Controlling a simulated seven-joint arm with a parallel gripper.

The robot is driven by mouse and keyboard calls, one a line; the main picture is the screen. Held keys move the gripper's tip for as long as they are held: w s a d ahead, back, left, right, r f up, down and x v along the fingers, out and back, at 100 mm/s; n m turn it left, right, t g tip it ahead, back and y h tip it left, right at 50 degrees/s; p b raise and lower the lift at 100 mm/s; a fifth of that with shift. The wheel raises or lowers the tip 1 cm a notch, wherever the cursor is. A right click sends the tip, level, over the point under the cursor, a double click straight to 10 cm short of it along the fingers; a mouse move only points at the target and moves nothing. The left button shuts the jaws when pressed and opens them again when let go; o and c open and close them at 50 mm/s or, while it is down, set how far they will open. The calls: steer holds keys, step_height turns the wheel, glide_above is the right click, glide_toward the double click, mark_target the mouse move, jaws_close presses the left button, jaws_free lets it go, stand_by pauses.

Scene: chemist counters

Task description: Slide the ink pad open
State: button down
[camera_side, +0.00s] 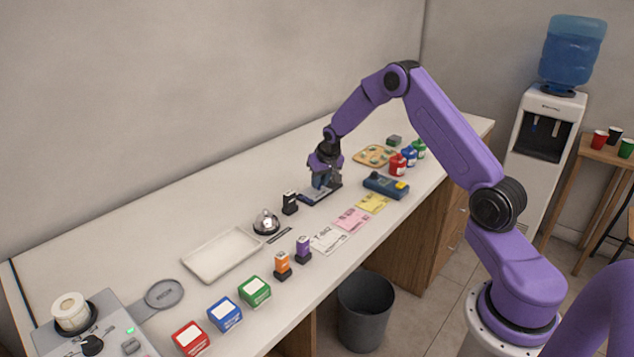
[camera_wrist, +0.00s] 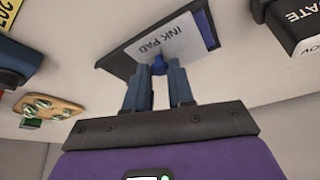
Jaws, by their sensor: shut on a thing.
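The ink pad (camera_side: 311,196) lies flat on the counter below my gripper (camera_side: 324,186). In the wrist view the ink pad (camera_wrist: 172,43) shows a light label reading "INK PAD", a dark body and a dark blue strip at its right end. I cannot tell whether that strip is bared pad or casing. A small blue knob (camera_wrist: 159,67) stands on its top. My gripper (camera_wrist: 159,73) has its two blue-grey fingers on either side of the knob and is shut on it. In the side view the gripper hides part of the ink pad.
A black stamp (camera_side: 290,203) stands close left of the ink pad, with a bell (camera_side: 266,222) beyond it. A blue device (camera_side: 386,186) lies to the right. Paper slips (camera_side: 352,219) lie in front. A cork board (camera_side: 373,156) and several bottles (camera_side: 409,157) stand farther back.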

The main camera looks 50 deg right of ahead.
steer(key=d, duration=0.5)
steer(key=shift+d, duration=0.1)
steer(key=c, duration=1)
jaws_free()
steer(key=shift+r, duration=0.1)
steer(key=v, duration=1.7)
steer(key=shift+s, duration=0.2)
